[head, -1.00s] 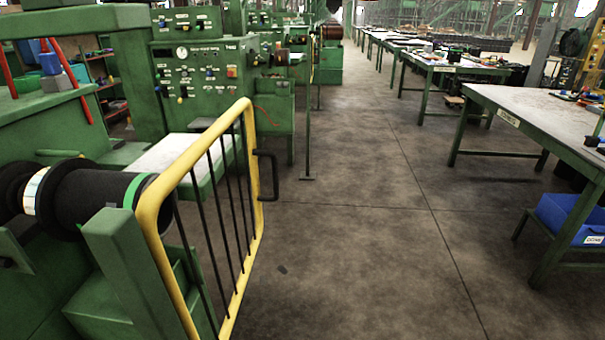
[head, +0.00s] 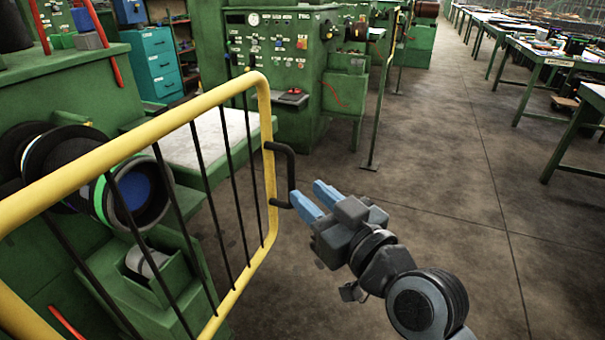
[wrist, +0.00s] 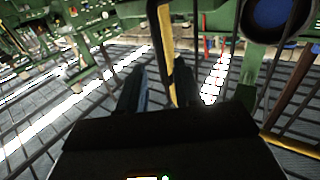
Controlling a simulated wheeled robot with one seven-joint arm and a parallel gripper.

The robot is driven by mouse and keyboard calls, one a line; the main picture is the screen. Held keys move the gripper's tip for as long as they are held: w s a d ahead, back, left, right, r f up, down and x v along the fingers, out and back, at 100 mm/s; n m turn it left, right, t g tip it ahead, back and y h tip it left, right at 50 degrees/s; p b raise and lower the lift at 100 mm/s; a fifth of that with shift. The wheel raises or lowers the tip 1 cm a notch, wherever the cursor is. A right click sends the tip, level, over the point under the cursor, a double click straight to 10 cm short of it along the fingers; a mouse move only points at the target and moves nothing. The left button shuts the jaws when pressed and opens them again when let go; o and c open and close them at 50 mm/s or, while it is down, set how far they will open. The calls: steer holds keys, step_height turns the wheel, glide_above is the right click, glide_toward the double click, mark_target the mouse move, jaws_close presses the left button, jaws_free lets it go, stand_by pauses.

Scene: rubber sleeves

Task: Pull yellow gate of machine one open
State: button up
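The yellow gate (head: 266,115) of the green machine at the left is a yellow tube frame with thin black bars. A black U-shaped handle (head: 289,172) is fixed on its right upright. My gripper (head: 306,191) has blue fingers, spread apart and empty. Its fingertips point at the handle from the right, close to its lower part; I cannot tell whether they touch. In the wrist view, my gripper (wrist: 161,75) shows its two fingers apart, with the gate's yellow upright (wrist: 166,45) beyond and between them.
A black spool (head: 140,190) sits on the machine behind the gate bars. A green control panel (head: 275,60) and a thin post (head: 380,110) stand beyond. Tables (head: 560,60) line the right side. The floor (head: 450,190) right of the gate is clear.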

mark_target(293, 181)
steer(key=p+x, duration=0.1)
steer(key=x, duration=0.5)
steer(key=shift+w+a, duration=0.25)
steer(key=shift+c, duration=0.2)
jaws_close()
